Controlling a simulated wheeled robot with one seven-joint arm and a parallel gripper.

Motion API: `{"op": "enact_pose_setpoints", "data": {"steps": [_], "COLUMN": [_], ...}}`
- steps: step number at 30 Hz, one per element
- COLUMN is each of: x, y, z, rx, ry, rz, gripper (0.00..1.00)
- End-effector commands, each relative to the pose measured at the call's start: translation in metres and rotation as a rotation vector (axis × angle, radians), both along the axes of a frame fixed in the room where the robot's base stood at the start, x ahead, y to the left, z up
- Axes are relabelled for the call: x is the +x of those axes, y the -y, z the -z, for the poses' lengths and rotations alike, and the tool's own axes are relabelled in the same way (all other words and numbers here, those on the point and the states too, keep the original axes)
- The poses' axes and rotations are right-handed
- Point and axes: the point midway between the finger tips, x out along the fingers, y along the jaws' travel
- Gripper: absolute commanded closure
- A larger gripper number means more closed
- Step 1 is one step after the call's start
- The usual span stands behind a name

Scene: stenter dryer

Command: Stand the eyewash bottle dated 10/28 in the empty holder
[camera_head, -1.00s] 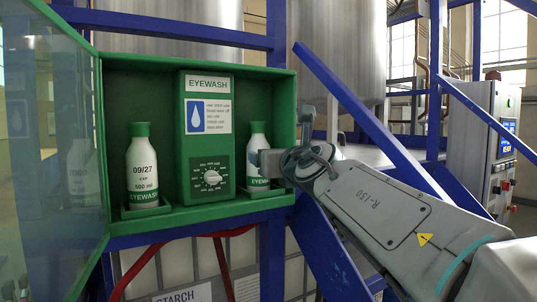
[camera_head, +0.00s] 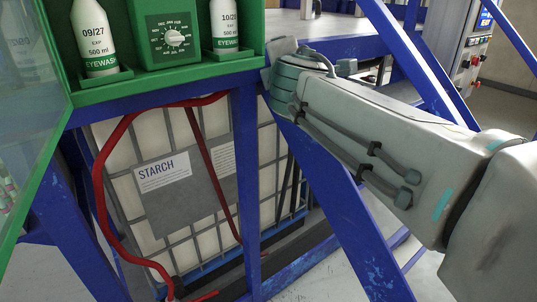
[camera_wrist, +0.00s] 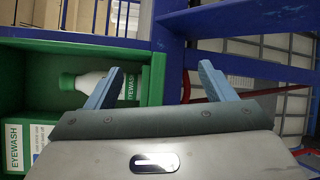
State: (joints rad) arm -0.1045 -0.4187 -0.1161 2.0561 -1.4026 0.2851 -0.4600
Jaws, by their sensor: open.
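The eyewash bottle dated 10/28 (camera_head: 224,28), white with a green EYEWASH band, stands upright in the right holder (camera_head: 236,54) of the green cabinet; its top is cut off by the frame. It also shows sideways in the wrist view (camera_wrist: 88,81), partly behind one finger. The bottle dated 09/27 (camera_head: 94,38) stands in the left holder (camera_head: 106,76). My gripper (camera_wrist: 160,76) is open and empty, its fingers apart near the cabinet's right side. The bottle is not between the fingers. In the head view the fingertips cannot be made out.
The green cabinet (camera_head: 180,78) has a dial panel (camera_head: 165,35) between the holders and an open clear door at left. Blue frame beams (camera_head: 247,190) run below and beside my arm. A red hose (camera_head: 103,195) hangs before the STARCH tank (camera_head: 205,205).

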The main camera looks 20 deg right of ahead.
Motion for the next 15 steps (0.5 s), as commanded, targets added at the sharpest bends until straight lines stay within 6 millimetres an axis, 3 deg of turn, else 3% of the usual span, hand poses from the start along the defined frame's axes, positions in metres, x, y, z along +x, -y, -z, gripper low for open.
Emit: {"op": "enact_pose_setpoints", "data": {"steps": [4, 8, 15], "x": [-0.03, -0.062, -0.135], "y": [0.011, 0.01, -0.022], "z": [0.06, 0.119, 0.221], "rx": [0.361, 0.666, 1.177], "ry": [-0.067, -0.148, -0.334], "rz": [0.165, 0.329, 0.67], "gripper": [0.24, 0.24, 0.24]}}
